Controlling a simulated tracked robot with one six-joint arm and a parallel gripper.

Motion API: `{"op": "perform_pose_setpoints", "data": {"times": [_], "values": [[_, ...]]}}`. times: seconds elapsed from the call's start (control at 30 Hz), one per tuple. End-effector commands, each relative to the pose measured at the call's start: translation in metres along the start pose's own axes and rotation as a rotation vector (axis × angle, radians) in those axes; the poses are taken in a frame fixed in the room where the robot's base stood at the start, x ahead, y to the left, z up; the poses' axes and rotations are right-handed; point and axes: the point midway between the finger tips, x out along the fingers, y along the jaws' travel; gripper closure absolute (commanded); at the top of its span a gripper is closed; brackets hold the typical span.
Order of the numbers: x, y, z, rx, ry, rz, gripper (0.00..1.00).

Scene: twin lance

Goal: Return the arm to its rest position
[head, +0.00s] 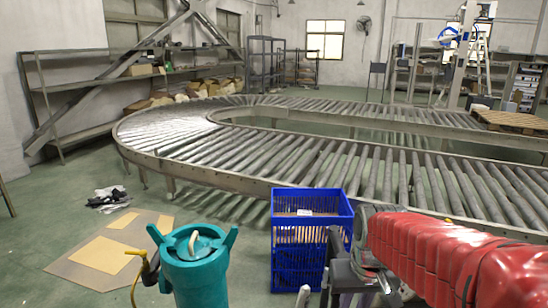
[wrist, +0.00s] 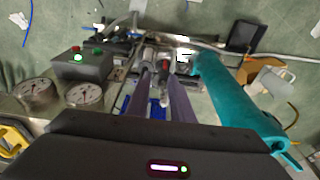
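My red arm (head: 440,250) reaches in from the right of the head view, in front of the roller conveyor. The dark end of my gripper shows low in that view, beside a blue crate (head: 300,248), and its fingers are hard to make out there. In the wrist view, the two long grey-purple fingers of my gripper (wrist: 163,78) stand apart with a narrow gap.
Gauges (wrist: 85,94) and a grey button box (wrist: 82,66) are at left. The curved conveyor (head: 250,150) fills the middle.

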Motion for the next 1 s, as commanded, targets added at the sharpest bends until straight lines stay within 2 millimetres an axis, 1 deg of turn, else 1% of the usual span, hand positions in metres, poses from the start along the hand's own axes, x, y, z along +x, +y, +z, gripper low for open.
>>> {"op": "perform_pose_setpoints", "data": {"times": [0.03,0.2,0.6,0.7,0.8,1.0], "values": [[-0.005,0.0,0.01,0.002,0.014,0.0,0.79],[-0.015,-0.001,0.039,0.005,0.051,0.0,0.79],[-0.034,-0.003,0.099,0.005,0.153,0.0,0.79],[-0.04,-0.004,0.111,0.004,0.184,0.0,0.79],[-0.049,-0.004,0.118,0.002,0.225,0.0,0.79],[-0.07,-0.005,0.119,0.001,0.301,-0.001,0.79]]}}
